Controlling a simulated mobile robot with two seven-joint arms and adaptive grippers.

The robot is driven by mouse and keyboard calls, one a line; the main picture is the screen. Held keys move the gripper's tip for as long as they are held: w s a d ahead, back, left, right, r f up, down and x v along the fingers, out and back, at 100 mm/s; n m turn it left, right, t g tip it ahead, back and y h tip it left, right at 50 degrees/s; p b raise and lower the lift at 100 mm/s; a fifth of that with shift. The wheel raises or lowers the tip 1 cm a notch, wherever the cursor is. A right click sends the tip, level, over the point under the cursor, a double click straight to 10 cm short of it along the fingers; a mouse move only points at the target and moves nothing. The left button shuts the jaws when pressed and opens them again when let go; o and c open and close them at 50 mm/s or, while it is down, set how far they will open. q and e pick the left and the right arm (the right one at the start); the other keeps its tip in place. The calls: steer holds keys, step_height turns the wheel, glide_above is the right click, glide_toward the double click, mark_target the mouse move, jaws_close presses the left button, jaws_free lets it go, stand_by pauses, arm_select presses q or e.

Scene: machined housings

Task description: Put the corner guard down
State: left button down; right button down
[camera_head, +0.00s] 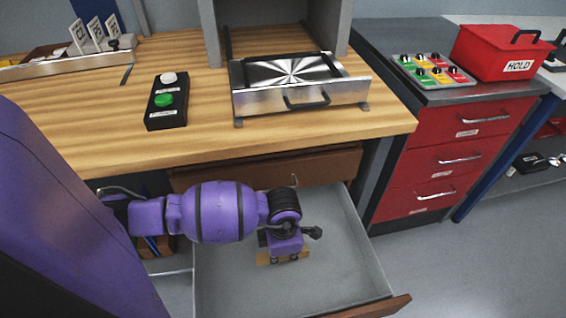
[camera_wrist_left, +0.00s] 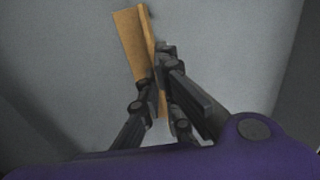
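The corner guard is a tan, wood-coloured angled strip. In the wrist view the corner guard (camera_wrist_left: 130,35) runs up between my left gripper's fingers (camera_wrist_left: 157,80), which close on it from both sides. In the head view my left gripper (camera_head: 285,248) reaches down inside the open drawer (camera_head: 345,275), with the corner guard (camera_head: 268,260) below it. The gripper hides much of the guard. I cannot tell whether the guard touches the drawer floor. My right gripper is in neither view.
The drawer has free floor around the guard, bounded by grey walls and a wooden front. Above it, the bench (camera_head: 200,140) holds a button box (camera_head: 166,100) and a metal tray fixture (camera_head: 300,85). A red cabinet (camera_head: 450,150) stands at right with a red HOLD box (camera_head: 500,55).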

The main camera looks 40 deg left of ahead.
arm_select(q)
steer(key=shift+f, duration=0.1)
steer(key=c, duration=2)
jaws_free()
steer(key=shift+r, duration=0.35)
step_height(320, 180, up, 12)
steer(key=shift+f+p, duration=0.2)
steer(key=shift+p, duration=0.6)
